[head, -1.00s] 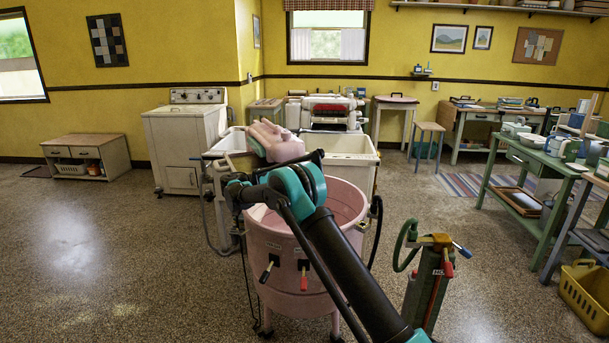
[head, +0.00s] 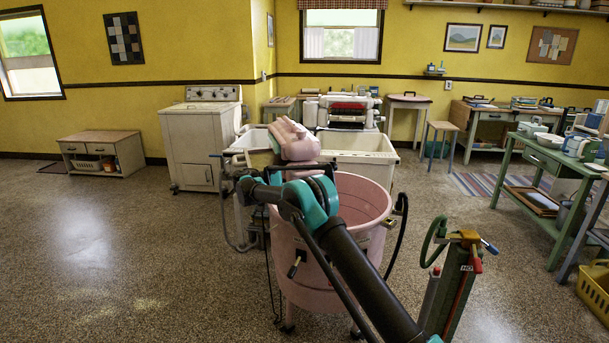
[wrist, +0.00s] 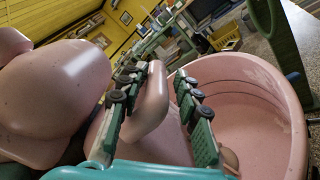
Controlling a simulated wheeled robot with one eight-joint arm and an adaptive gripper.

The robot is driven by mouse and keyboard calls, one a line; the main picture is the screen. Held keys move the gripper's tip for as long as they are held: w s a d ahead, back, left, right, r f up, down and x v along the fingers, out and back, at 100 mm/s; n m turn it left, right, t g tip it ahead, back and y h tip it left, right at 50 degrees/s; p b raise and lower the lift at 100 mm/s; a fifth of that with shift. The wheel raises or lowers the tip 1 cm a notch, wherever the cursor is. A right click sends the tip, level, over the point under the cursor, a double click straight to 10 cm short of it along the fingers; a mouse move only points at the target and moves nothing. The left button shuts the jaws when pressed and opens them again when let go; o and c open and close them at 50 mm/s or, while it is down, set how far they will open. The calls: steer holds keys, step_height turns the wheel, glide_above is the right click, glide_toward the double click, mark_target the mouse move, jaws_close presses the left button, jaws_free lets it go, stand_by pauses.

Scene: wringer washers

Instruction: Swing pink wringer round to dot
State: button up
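The pink wringer (head: 294,139) sits above the back rim of the pink washer tub (head: 365,205) in the head view. Its large rounded pink body (wrist: 55,90) fills the left of the wrist view. A curved pink handle (wrist: 152,105) lies between the two fingers of my gripper (wrist: 160,80). The fingers are spread, the left one close beside the handle, with a gap showing on the right. I cannot tell whether the left finger touches it. In the head view my arm hides most of the gripper. I cannot make out the dot.
White laundry sinks (head: 362,158) stand directly behind the tub. A post with a green hose (head: 455,290) stands close on the right. A green table (head: 560,160) is farther right. A white washer (head: 198,140) stands at the back left. The floor at left is clear.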

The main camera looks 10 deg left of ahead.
steer(key=shift+o, duration=1.2)
steer(key=shift+f, duration=0.15)
steer(key=shift+w, duration=0.1)
steer(key=shift+a, duration=0.2)
steer(key=v, duration=1.1)
steer(key=shift+s+a, duration=0.2)
steer(key=shift+a, duration=0.1)
